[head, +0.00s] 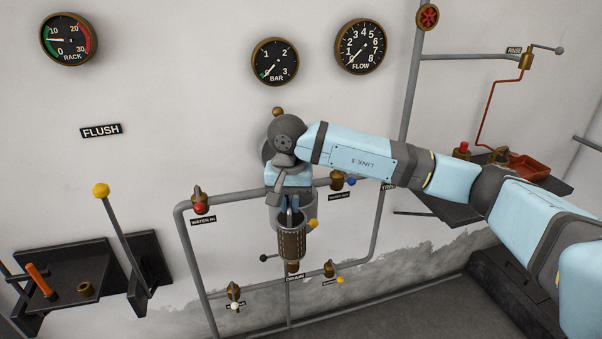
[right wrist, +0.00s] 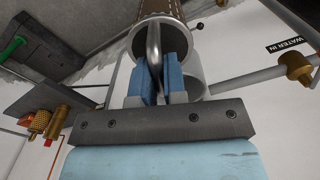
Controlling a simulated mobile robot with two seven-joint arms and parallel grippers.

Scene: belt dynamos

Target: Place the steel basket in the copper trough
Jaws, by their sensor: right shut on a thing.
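The basket (head: 291,244), a brownish perforated cylinder with a pale metal rim, hangs upright in front of the wall pipes in the head view. My right gripper (head: 290,205) is shut on its bent metal handle. In the right wrist view the blue fingers (right wrist: 160,78) close around the handle, with the basket (right wrist: 163,12) beyond them. A grey cylindrical housing (head: 307,214) is behind the basket, which looks outside it. The copper trough (head: 527,167), reddish and shallow, rests on the right shelf, well away from the gripper. My left gripper is out of view.
The dark right shelf (head: 450,210) also carries a red-topped brass part (head: 461,151), and my right arm partly covers it. Grey pipes with valves surround the housing. A yellow-knobbed lever (head: 101,190) and a left shelf (head: 60,290) stand at left.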

